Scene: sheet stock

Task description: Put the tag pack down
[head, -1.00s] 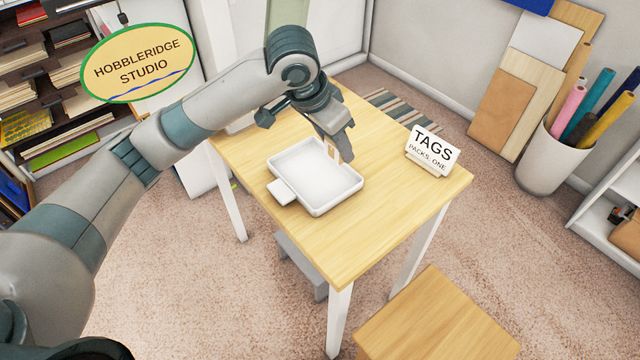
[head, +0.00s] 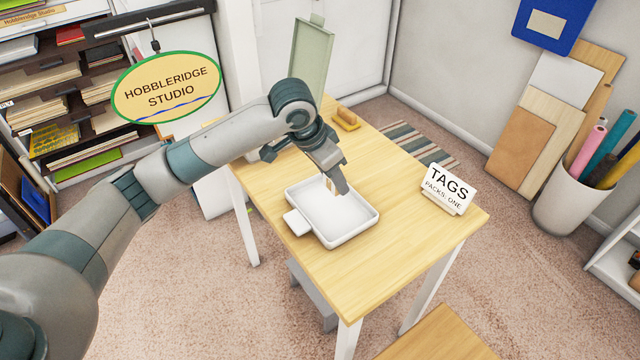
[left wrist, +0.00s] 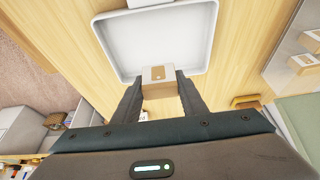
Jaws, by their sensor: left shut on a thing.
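The tag pack (left wrist: 159,75) is a small tan and white box with a brown mark on its top. My left gripper (left wrist: 158,88) is shut on it, a finger on each side. In the head view my left gripper (head: 335,188) points down at the back edge of a white tray (head: 352,240), and only a sliver of the pack shows. In the left wrist view the pack overlaps the near rim of the empty white tray (left wrist: 103,42). I cannot tell how high the pack is above tray or table. My right gripper is not in view.
The tray lies on a wooden table (head: 408,235). A sign reading "TAGS PACKS: ONE" (head: 447,190) stands at the table's right. A small wooden block (head: 347,118) lies at the back. The table between tray and sign is clear.

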